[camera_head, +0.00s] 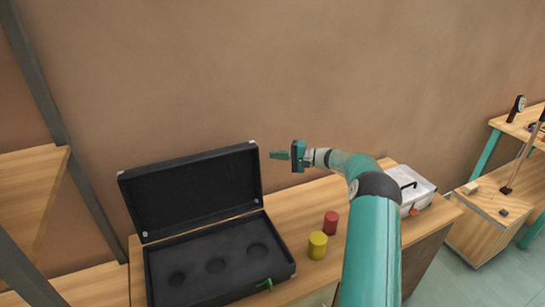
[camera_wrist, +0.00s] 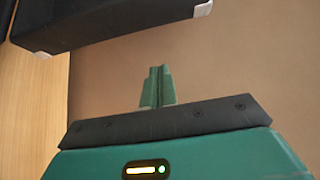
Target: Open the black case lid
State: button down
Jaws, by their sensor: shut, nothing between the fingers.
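The black case (camera_head: 215,262) lies on the wooden bench with its lid (camera_head: 192,193) standing up at the back, leaning toward the wall. Its inside shows a dark insert with 3 round recesses, and a green piece (camera_head: 265,284) shows at its front edge. My gripper (camera_head: 273,155) is shut and empty. It is in the air beside the lid's upper right corner, apart from it in the head view. In the wrist view the closed fingers (camera_wrist: 157,88) point at the bare wall, and a black edge with pale corners (camera_wrist: 120,22), apparently the lid, crosses the top left.
A yellow cylinder (camera_head: 318,245) and a red cylinder (camera_head: 331,223) stand on the bench (camera_head: 290,215) right of the case. A white box with a black handle (camera_head: 415,190) sits farther right, partly behind my arm. The wall (camera_head: 300,70) rises close behind.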

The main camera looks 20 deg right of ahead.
jog(key=w+a, duration=0.1)
jog(key=a, duration=0.5)
jog(key=shift+f, duration=0.2)
dwell(0.5)
jog(key=s+r+n+t+y, duration=0.1)
jog(key=s+n, duration=0.1)
jog(key=s, duration=0.4)
jog(key=shift+r, duration=0.2)
jog(key=shift+a, duration=0.1)
